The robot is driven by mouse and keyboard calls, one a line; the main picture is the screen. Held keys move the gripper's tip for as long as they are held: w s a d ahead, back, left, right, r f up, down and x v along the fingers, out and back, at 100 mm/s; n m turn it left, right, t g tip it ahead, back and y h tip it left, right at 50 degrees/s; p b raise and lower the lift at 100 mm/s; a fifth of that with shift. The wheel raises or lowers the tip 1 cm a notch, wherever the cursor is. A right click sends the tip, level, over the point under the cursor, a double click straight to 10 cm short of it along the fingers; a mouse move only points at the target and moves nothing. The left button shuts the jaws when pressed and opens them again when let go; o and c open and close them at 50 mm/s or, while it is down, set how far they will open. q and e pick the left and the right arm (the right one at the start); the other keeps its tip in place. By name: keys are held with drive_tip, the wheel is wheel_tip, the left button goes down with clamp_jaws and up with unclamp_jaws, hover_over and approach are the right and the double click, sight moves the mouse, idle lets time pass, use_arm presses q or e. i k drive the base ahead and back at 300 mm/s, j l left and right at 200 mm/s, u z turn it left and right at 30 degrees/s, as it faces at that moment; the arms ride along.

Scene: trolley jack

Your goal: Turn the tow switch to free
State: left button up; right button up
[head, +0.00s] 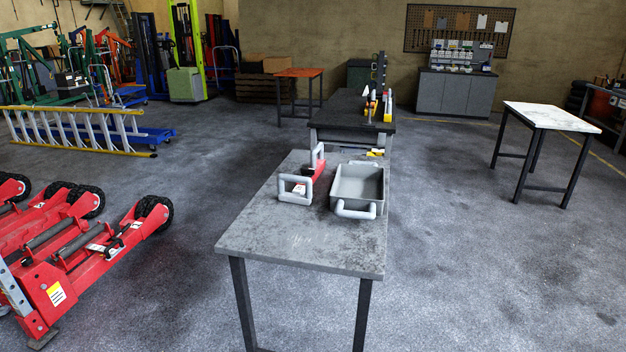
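Red wheeled machines (90,250) stand on the floor at the left edge in the head view, with black tyres and dark bars. They are partly cut off by the frame. The nearest one has a white and yellow label (56,294) on its red end. I cannot make out a tow switch on them or anywhere else; it is hidden or too small to tell. Neither of my grippers shows in the head view.
A grey table (300,245) stands ahead, bearing a grey tray with handles (358,184) and a red item with grey loop handles (296,188). A dark workbench (350,108) is behind it. A yellow-edged ladder (80,130) lies back left. Floor right of the table is clear.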

sight(305, 171)
drive_tip(key=i+j+u, duration=0.15)
drive_tip(key=i+u, duration=0.25)
drive_tip(key=i, duration=0.8)
